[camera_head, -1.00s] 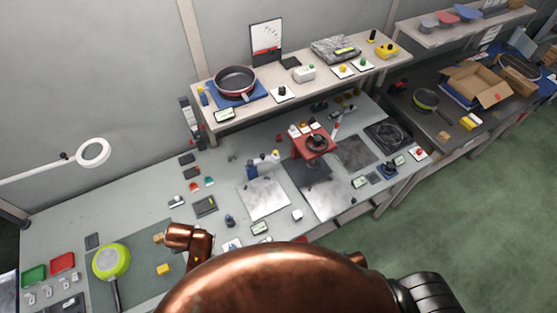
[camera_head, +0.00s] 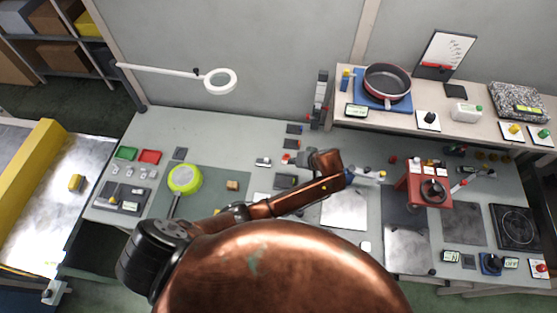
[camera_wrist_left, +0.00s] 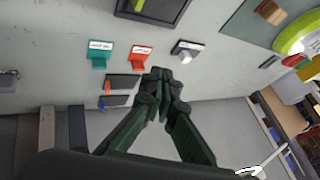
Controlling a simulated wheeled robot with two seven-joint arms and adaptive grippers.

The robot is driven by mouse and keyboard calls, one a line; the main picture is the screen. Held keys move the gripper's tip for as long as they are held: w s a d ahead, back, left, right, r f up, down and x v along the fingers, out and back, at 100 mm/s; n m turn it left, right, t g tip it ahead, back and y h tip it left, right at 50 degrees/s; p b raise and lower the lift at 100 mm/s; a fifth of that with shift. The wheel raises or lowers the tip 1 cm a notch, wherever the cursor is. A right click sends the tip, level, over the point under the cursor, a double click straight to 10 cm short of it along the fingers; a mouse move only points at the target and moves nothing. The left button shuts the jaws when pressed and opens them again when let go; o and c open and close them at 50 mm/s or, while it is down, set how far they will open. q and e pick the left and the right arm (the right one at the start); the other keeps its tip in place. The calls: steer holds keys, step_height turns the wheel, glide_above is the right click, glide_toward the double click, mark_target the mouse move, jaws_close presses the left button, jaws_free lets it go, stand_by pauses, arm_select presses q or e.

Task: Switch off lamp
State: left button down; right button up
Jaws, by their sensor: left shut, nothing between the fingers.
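The lamp (camera_head: 220,81) is a white ring head on a white arm, at the back left above the bench in the head view. A small part of its white shape (camera_wrist_left: 250,171) shows at the bottom right of the left wrist view. My left gripper (camera_head: 299,160) is over the rear middle of the bench, partly hidden by its copper wrist. In the left wrist view its dark fingers (camera_wrist_left: 160,78) are shut and empty. A small light-topped switch (camera_wrist_left: 187,49) lies just beyond the fingertips; it also shows in the head view (camera_head: 263,161). My right gripper is out of view.
Red (camera_wrist_left: 141,55) and teal (camera_wrist_left: 99,57) labelled pieces lie near the fingertips, beside dark blocks (camera_wrist_left: 122,82). A green pan (camera_head: 184,178) stands left on the bench (camera_head: 200,127). The raised shelf (camera_head: 400,122) is right of my gripper.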

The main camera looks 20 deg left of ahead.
mark_target(266, 160)
arm_select(q)
steer(key=shift+a, duration=0.1)
steer(key=x, duration=1)
steer(key=shift+p, duration=0.35)
steer(key=a, duration=0.1)
steer(key=s+a+p, duration=0.1)
steer(key=a, duration=0.1)
steer(key=shift+r, duration=0.1)
steer(key=shift+a, duration=0.35)
steer(key=shift+s+a+p, duration=0.1)
steer(key=shift+p, duration=0.2)
steer(key=a, duration=0.1)
steer(key=a+p, duration=0.1)
steer(key=shift+s+a+p, duration=0.3)
steer(key=shift+s, duration=0.05)
steer(key=shift+a, duration=0.1)
